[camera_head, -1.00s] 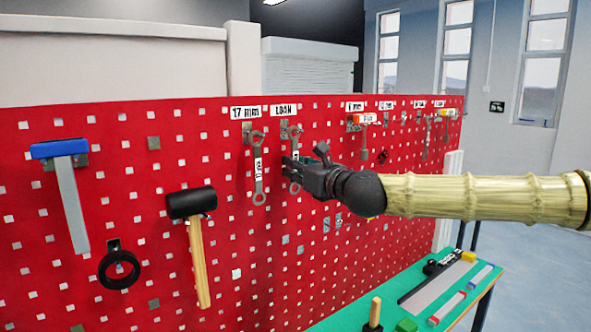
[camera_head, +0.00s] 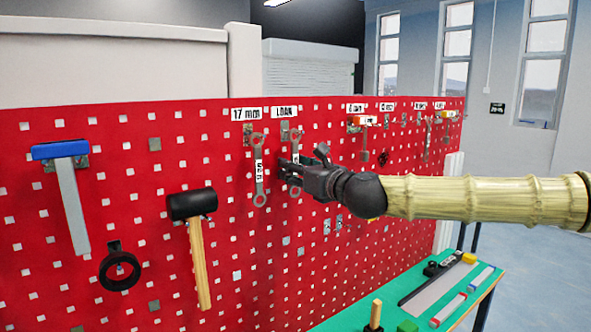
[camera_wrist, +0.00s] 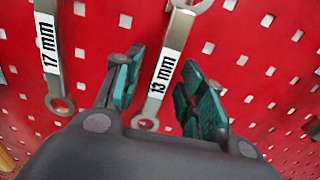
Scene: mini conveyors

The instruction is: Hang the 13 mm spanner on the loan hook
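The 13 mm spanner (camera_head: 295,178) is upright at the red pegboard, its upper ring beside the hook under the LOAN label (camera_head: 285,112). I cannot tell whether the ring is around the loan hook (camera_head: 284,130). In the wrist view the 13 mm spanner (camera_wrist: 163,72) passes between my two fingers, with a gap to each. Its top end is cut off there. My gripper (camera_head: 291,166) is open around its shank; in the wrist view my gripper (camera_wrist: 163,88) shows teal pads. The 17 mm spanner (camera_head: 259,170) hangs just left, also seen in the wrist view (camera_wrist: 49,60).
More small tools hang to the right. A green bench (camera_head: 350,318) with several items lies below right. The board below the spanners is mostly bare.

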